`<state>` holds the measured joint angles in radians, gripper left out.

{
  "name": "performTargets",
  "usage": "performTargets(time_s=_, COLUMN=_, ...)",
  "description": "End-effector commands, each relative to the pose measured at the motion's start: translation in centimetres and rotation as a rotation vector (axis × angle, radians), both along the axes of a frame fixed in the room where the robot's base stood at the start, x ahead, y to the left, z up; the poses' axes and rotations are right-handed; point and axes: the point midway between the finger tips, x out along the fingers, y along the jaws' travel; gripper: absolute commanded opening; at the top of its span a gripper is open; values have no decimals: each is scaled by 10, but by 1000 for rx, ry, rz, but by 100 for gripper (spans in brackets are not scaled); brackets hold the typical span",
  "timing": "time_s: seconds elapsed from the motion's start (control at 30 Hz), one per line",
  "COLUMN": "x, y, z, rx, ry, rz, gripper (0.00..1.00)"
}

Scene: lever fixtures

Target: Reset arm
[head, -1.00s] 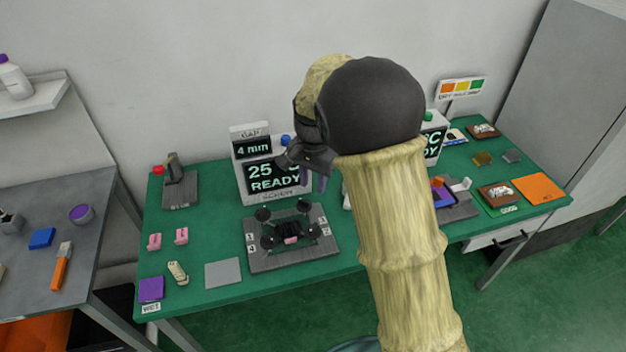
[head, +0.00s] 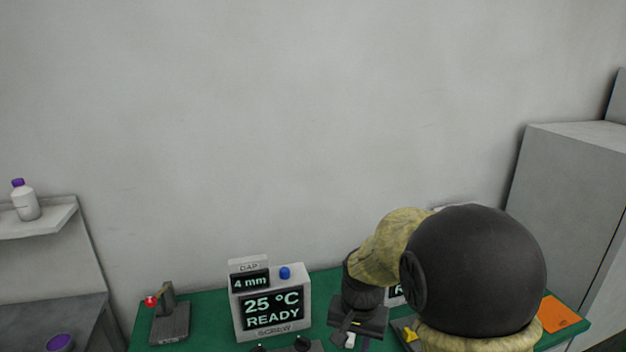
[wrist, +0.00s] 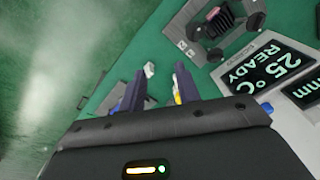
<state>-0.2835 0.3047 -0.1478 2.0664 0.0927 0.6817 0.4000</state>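My arm (head: 475,260), in a yellowish sleeve with a black round joint, rises at the lower right of the head view and bends over the green table. My gripper (head: 355,338) hangs just right of the "25 °C READY" display (head: 271,308). In the wrist view its two dark fingers (wrist: 160,74) stand apart with a gap between them, and nothing is seen gripped. A small white piece (wrist: 150,69) shows beyond the fingers, near the left one. A yellow bit shows beside the right finger.
The green table (head: 205,310) holds a red-knobbed lever fixture (head: 169,318) at left. A dark fixture with black knobs (wrist: 212,28) lies near the display. An orange pad (head: 559,314) is at right. A shelf (head: 35,218) with a bottle and a grey cabinet (head: 570,200) flank the table.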

Motion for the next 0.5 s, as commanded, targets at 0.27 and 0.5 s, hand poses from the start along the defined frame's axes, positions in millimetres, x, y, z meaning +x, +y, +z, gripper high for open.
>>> performTargets(time_s=0.27, x=-86, y=-56, z=-4, rx=-43, ry=-105, rz=213, gripper=33)
performTargets(time_s=0.5, x=-123, y=-69, z=-10, rx=-80, ry=-145, rz=317, gripper=33)
